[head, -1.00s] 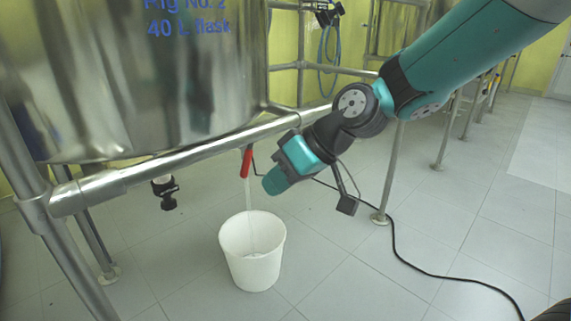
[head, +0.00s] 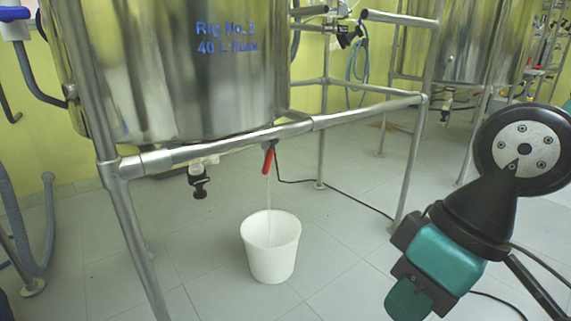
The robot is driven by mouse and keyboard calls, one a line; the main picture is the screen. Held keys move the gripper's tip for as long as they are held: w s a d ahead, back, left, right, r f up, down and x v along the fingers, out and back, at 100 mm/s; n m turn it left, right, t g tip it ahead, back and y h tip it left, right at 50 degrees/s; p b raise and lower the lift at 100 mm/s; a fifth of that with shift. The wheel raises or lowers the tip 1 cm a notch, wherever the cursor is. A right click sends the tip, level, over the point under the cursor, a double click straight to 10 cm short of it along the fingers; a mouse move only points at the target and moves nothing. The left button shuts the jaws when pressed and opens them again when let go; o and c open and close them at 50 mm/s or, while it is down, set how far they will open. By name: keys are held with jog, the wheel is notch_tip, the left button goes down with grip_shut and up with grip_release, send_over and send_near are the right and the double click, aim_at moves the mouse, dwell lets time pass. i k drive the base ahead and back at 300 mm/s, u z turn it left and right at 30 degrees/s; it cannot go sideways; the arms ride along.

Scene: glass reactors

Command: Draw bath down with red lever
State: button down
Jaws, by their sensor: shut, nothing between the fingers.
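The red lever (head: 268,161) hangs steeply downward at the outlet under the steel bath (head: 180,75) marked "Rig No. 2 40 L flask". A thin clear stream (head: 267,195) falls from the outlet into the white bucket (head: 271,262) on the floor below. The water level in the bucket cannot be told. My gripper (head: 537,287) is at the lower right, clear of the lever and bucket. It is shut and empty, with its tips cut off by the picture's edge. My teal and black wrist shows beside it.
A steel frame rail (head: 225,144) runs in front of the bath above the lever. A black fitting (head: 198,185) hangs to the lever's left. A black cable (head: 340,194) lies on the floor behind the bucket. Tiled floor around the bucket is clear.

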aim_at(270, 152)
jog(key=z, duration=0.2)
jog(key=i, duration=0.55)
jog(key=u, duration=1.2)
